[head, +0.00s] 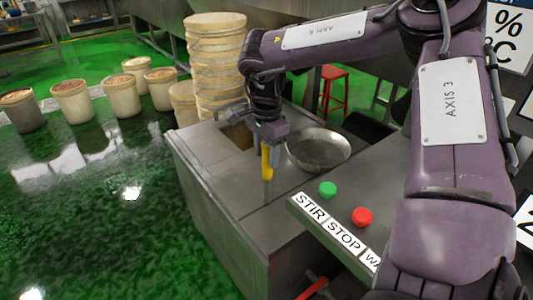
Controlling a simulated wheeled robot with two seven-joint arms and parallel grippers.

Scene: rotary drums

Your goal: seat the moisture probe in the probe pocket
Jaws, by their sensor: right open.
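The moisture probe (267,165) looks like a slim upright rod, yellow at the top and grey below. It is in the middle of the head view, over the grey counter (225,172). My right gripper (268,140) points down at the probe's yellow upper end, with its jaws open. The jaws are small and dark here, so I cannot tell whether they touch the probe. The probe's lower end is near the counter top; I cannot make out the probe pocket or whether the tip is inside it. My left gripper is out of view.
A metal bowl (318,150) sits right of the probe. A green button (327,189) and a red button (362,217) are on a panel labelled STIR and STOP. A square opening (238,135) lies behind left. Stacked tubs (215,60) stand behind the counter.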

